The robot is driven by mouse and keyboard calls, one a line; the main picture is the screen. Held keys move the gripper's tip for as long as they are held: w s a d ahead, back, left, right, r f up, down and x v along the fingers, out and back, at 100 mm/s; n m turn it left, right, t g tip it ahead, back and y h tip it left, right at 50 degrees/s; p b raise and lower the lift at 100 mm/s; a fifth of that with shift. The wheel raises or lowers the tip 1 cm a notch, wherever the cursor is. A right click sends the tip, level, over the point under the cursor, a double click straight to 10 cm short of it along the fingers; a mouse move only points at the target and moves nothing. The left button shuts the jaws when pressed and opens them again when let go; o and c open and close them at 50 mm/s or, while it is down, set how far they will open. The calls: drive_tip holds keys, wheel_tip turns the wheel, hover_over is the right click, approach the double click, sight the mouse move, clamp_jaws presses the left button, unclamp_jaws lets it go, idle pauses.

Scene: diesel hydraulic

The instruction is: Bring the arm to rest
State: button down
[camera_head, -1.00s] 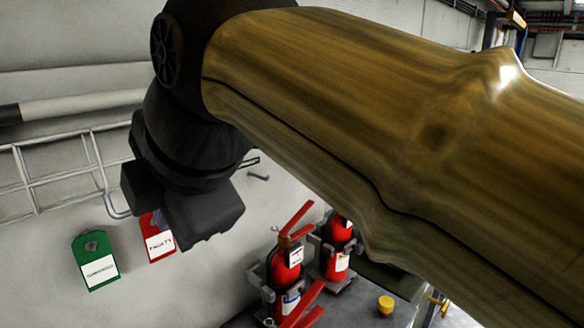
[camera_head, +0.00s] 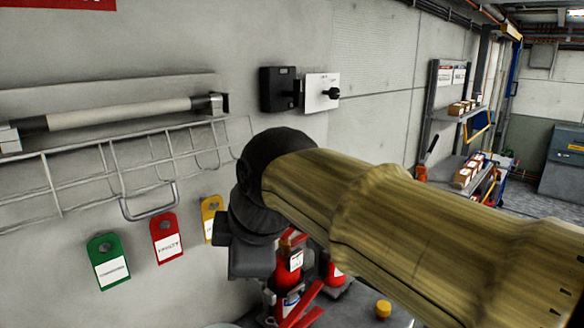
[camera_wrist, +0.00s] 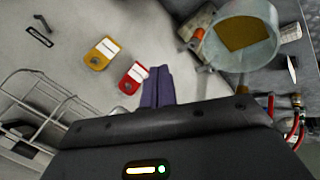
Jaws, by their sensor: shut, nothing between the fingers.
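My arm (camera_head: 400,220) reaches across the lower right of the head view, with its dark wrist bent downward in front of the wall. In the wrist view my gripper (camera_wrist: 157,75) has its two purple-grey fingers together with nothing between them. The fingertips lie beside the red tag in that picture; I cannot tell the gap in depth. In the head view the fingers are not visible.
Green (camera_head: 108,262), red (camera_head: 166,238) and yellow (camera_head: 211,219) tags hang below a wire rack (camera_head: 110,165). Red extinguishers (camera_head: 288,272) stand partly behind my wrist. A yellow cap (camera_head: 383,309) and a clear round container (camera_wrist: 270,50) are nearby. Shelves stand at right.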

drive_tip(key=w+d+f+m+g+h+p, duration=0.1)
drive_tip(key=w+d+f+m+h, duration=0.25)
drive_tip(key=d+f+m, duration=0.95)
drive_tip(key=s+d+f+m+g, duration=0.1)
drive_tip(key=s+d+f+m, duration=0.2)
drive_tip(key=d+f, duration=0.2)
drive_tip(key=s+d+f+m+g+p, duration=0.1)
drive_tip(key=s+d+f+m, duration=0.2)
drive_tip(key=f, duration=0.6)
drive_tip(key=shift+d+f+m+p, duration=0.25)
drive_tip(key=shift+d+m, duration=0.35)
drive_tip(key=shift+d, duration=0.4)
drive_tip(key=shift+a+h, duration=0.1)
drive_tip(key=shift+h, duration=0.15)
